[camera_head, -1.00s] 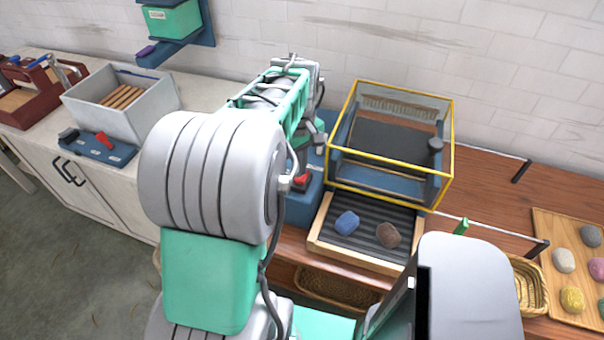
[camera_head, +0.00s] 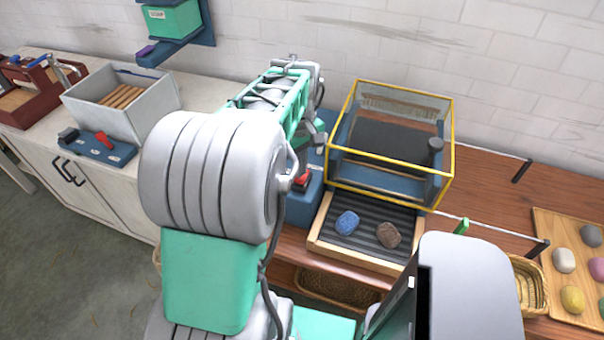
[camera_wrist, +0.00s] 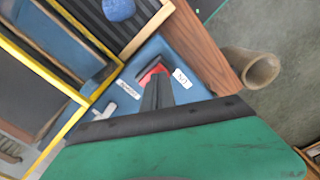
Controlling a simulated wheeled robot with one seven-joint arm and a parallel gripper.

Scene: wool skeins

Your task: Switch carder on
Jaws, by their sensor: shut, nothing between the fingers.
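The carder (camera_head: 388,172) is a blue machine inside a yellow-edged clear guard, with a ribbed dark feed bed in front. Its blue control box (camera_head: 305,202) stands at its left with a red switch (camera_head: 303,181). In the wrist view the red switch (camera_wrist: 148,74) sits in a dark slot between two white labels; the right one seems to read "ON". My gripper (camera_wrist: 156,84) is shut and empty, its fingertips right at the red switch and partly covering it. Whether they touch it I cannot tell. In the head view my arm hides the fingertips.
A blue skein (camera_head: 347,223) and a brown one (camera_head: 388,235) lie on the feed bed. The yellow guard edge (camera_wrist: 95,95) is close left of my gripper. Another red switch (camera_head: 104,140) is on a blue plate at the left, beside a grey bin (camera_head: 150,118).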

